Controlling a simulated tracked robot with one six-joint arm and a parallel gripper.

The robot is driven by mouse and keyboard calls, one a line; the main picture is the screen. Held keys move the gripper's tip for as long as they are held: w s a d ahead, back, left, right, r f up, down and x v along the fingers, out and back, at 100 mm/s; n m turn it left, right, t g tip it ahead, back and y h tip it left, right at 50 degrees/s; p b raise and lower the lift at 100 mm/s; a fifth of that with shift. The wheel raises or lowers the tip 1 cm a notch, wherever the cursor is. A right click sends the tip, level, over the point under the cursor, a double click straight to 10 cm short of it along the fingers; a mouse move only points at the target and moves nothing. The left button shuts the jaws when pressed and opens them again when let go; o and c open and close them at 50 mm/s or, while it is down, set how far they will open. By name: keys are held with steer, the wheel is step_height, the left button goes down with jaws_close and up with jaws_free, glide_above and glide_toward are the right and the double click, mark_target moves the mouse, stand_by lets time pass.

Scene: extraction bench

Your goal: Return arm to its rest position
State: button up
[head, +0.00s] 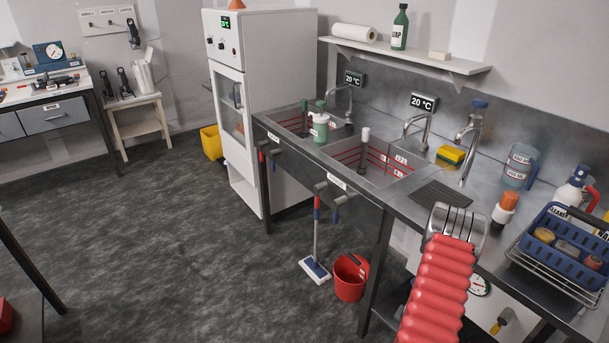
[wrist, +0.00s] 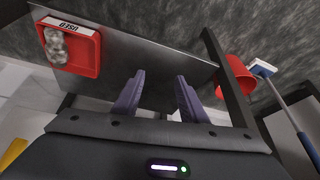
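My gripper (wrist: 160,92) shows in the wrist view with two purple fingers standing apart and nothing between them. It is open. The fingers lie in front of a grey metal shelf (wrist: 150,55) between dark frame legs. In the head view a red ribbed sleeve, which looks like part of my arm, rises at the lower right in front of the bench edge. I cannot make out the gripper's fingers in the head view.
A red tray (wrist: 77,46) labelled USED lies on the shelf, holding crumpled clear items. A red bucket (head: 351,277) and a mop (head: 315,265) stand beside the steel sink bench (head: 403,205). A blue basket (head: 566,240) sits on its right end. The floor left is mostly clear.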

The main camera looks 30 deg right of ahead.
steer(key=w+a+r+n+y, duration=0.25)
steer(key=w+a+r, duration=0.25)
steer(key=a+r, duration=0.65)
steer(key=w+a+r+n+y, duration=0.2)
steer(key=w+a+r+n, duration=0.15)
steer(key=a+r, duration=0.85)
steer(key=s+a+r+n+t, duration=0.1)
steer(key=s+a+r+n, duration=0.1)
steer(key=a+r, duration=0.7)
steer(key=s+a+r+n+t, duration=0.1)
steer(key=s+a+r+n, duration=0.1)
steer(key=a+r, duration=0.7)
steer(key=s+a+r+n+t, duration=0.2)
steer(key=a+r, duration=0.8)
steer(key=r, duration=0.6)
steer(key=s+n, duration=0.1)
steer(key=n, duration=0.1)
steer(key=shift+r+n, duration=0.15)
steer(key=shift+n, duration=0.15)
steer(key=shift+d, duration=0.1)
steer(key=shift+c, duration=0.3)
steer(key=shift+c, duration=0.7)
